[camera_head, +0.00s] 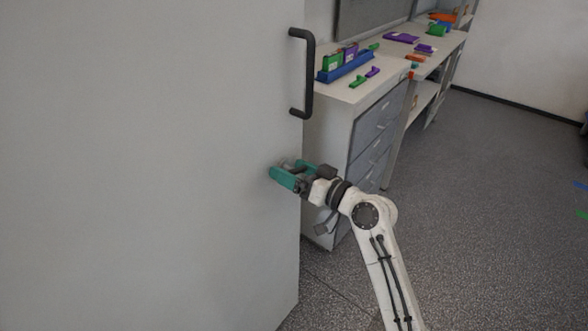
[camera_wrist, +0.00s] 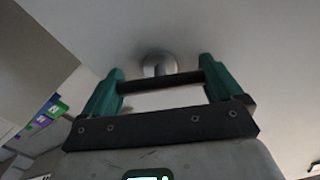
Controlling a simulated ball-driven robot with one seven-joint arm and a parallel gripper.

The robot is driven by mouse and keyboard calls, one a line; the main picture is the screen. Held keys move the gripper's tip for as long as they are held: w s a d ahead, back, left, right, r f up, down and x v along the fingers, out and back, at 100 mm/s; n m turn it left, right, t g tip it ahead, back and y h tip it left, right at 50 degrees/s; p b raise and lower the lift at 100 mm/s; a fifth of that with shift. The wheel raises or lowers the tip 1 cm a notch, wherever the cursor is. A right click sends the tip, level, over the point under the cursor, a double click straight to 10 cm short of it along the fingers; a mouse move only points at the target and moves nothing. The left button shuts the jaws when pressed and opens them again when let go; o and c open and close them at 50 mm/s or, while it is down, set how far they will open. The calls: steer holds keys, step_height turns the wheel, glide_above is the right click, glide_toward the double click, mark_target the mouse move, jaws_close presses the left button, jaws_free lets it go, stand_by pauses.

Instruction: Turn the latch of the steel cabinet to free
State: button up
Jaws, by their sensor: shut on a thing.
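The steel cabinet (camera_head: 150,150) shows its large plain grey door face at the left of the head view. Its latch (camera_wrist: 157,60) has a round metal base on the door and a dark bar lying crosswise between my fingers in the wrist view. My gripper (camera_head: 281,171), with teal fingers, is at the door face below the black pull handle (camera_head: 308,75). In the wrist view my gripper (camera_wrist: 162,75) is shut on the latch bar, one finger at each end. In the head view the fingers largely hide the latch.
A white bench (camera_head: 340,95) with grey drawers (camera_head: 375,135) stands right behind the door's edge, close to my arm. A blue rack (camera_head: 343,67) and small green and purple pieces lie on it. The speckled floor (camera_head: 480,200) at the right is mostly clear.

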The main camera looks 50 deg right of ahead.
steer(key=m+p, duration=0.1)
steer(key=m, duration=0.2)
steer(key=shift+m, duration=0.4)
steer(key=m+p, duration=0.2)
steer(key=m, duration=0.1)
steer(key=shift+m, duration=0.3)
steer(key=m+p, duration=0.2)
steer(key=m, duration=0.1)
steer(key=shift+m+p, duration=0.65)
steer(key=shift+m, duration=0.75)
steer(key=shift+f, duration=0.1)
steer(key=o, duration=0.7)
